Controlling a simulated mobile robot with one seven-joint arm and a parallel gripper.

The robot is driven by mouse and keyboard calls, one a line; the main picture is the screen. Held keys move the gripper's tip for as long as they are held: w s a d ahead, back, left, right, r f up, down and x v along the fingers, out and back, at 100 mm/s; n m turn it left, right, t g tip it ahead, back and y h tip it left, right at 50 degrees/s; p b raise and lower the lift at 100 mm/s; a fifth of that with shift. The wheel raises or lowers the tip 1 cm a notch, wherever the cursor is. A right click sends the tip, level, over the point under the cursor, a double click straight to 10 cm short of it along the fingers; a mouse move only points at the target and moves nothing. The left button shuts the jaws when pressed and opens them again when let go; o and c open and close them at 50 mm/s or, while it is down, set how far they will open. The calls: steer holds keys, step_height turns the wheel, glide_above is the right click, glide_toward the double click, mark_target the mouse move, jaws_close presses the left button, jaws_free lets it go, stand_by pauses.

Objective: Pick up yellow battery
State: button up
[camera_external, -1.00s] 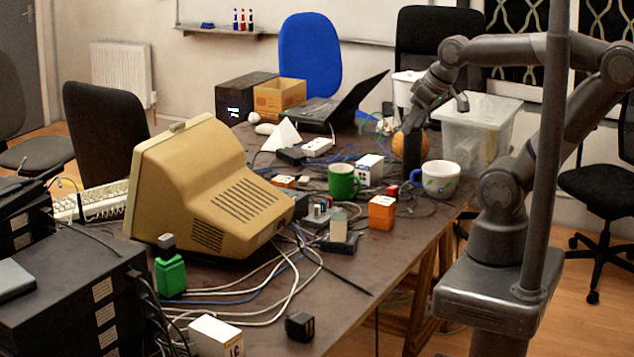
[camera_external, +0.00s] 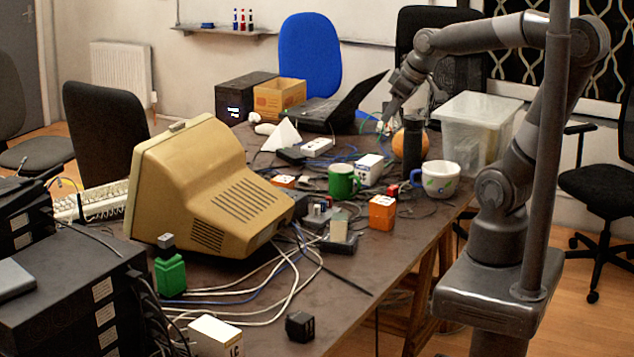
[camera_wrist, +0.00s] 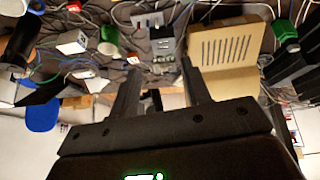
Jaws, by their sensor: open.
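I cannot make out a yellow battery in either view. My gripper (camera_external: 389,114) is above the back of the table, right of the laptop, with its fingers pointing down. In the wrist view my gripper (camera_wrist: 158,74) is open, with two dark fingers apart and nothing held between them. Small blocks and cables lie beyond the fingertips. An orange block (camera_external: 382,213) with a white label stands near the table's right edge; it is a box shape, and I cannot tell if it is a battery.
A beige monitor (camera_external: 205,190) fills the table's left. A green mug (camera_external: 342,182), patterned white cup (camera_external: 440,180), orange ball (camera_external: 399,146), dark cylinder (camera_external: 417,140) and clear bin (camera_external: 475,135) crowd the right. The open laptop (camera_external: 325,108) is behind. Cables cover the middle.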

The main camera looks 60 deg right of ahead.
steer(key=w+d+f+n, duration=0.15)
steer(key=w+d, duration=0.25)
steer(key=d, duration=0.4)
steer(key=w+d+f+h, duration=0.1)
steer(key=w+d+f, duration=0.15)
steer(key=d, duration=0.55)
steer(key=w+d+f, duration=0.2)
steer(key=w+d, duration=0.2)
steer(key=d, duration=0.4)
steer(key=s+d+f+n+g+y, duration=0.15)
steer(key=s+d+f, duration=0.25)
steer(key=s+f, duration=0.6)
steer(key=s+d+f+n+g, duration=0.2)
steer(key=s+d+f, duration=0.2)
steer(key=s+f, duration=0.6)
steer(key=d+f+m+t, duration=0.1)
steer(key=d+f+m, duration=0.15)
steer(key=d, duration=0.65)
steer(key=d+f+m+t, duration=0.1)
steer(key=d+m, duration=0.3)
steer(key=d, duration=0.5)
steer(key=shift+h, duration=0.25)
steer(key=w, duration=0.8)
steer(key=shift+w+a+f, duration=0.1)
steer(key=w, duration=0.2)
steer(key=shift+w, duration=0.3)
steer(key=shift+x, duration=1.5)
steer(key=shift+c, duration=0.4)
